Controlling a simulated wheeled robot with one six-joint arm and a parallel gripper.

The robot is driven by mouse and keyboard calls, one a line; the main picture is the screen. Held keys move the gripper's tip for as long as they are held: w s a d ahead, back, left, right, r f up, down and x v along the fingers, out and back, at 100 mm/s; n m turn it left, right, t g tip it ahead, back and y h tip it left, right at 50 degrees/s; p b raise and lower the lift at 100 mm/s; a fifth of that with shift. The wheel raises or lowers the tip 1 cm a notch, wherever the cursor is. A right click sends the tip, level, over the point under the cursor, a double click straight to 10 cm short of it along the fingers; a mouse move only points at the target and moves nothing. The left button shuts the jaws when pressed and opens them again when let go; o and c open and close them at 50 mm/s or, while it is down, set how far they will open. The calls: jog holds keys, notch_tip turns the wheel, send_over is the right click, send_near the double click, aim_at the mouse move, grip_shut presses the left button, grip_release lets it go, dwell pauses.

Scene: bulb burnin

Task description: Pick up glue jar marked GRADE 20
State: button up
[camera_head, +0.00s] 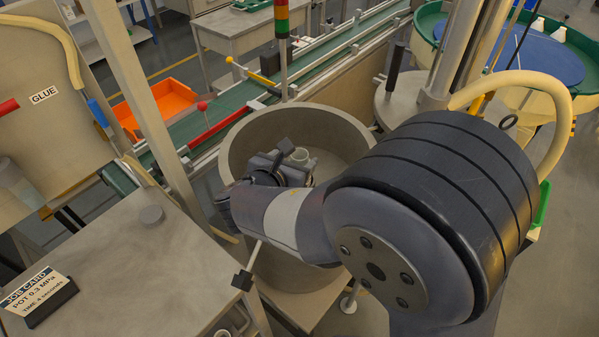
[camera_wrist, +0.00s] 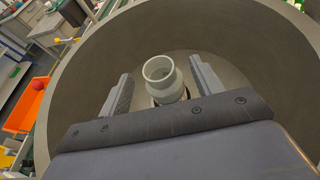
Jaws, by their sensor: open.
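A pale grey-green jar (camera_wrist: 163,82) with an open round mouth stands upright inside a deep round grey vessel (camera_wrist: 250,32). No grade marking on it is readable. My gripper (camera_wrist: 158,80) is open inside the vessel, with one finger on each side of the jar and a visible gap to each. The jar's lower part is hidden by my gripper's body in the wrist view.
The vessel's tall wall surrounds my gripper. A green conveyor (camera_head: 225,113) with a red bar runs behind it, beside an orange bin (camera_head: 160,104). A metal table (camera_head: 105,260) with a job card (camera_head: 37,294) reading "POT 0.3 MPa" stands at left. A panel (camera_head: 38,125) is labelled GLUE.

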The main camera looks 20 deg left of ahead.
aim_at(299, 154)
jog(key=shift+x, duration=1.95)
jog(key=shift+a+f, duration=0.1)
jog(key=shift+a, duration=0.1)
jog(key=shift+c, duration=0.4)
grip_shut()
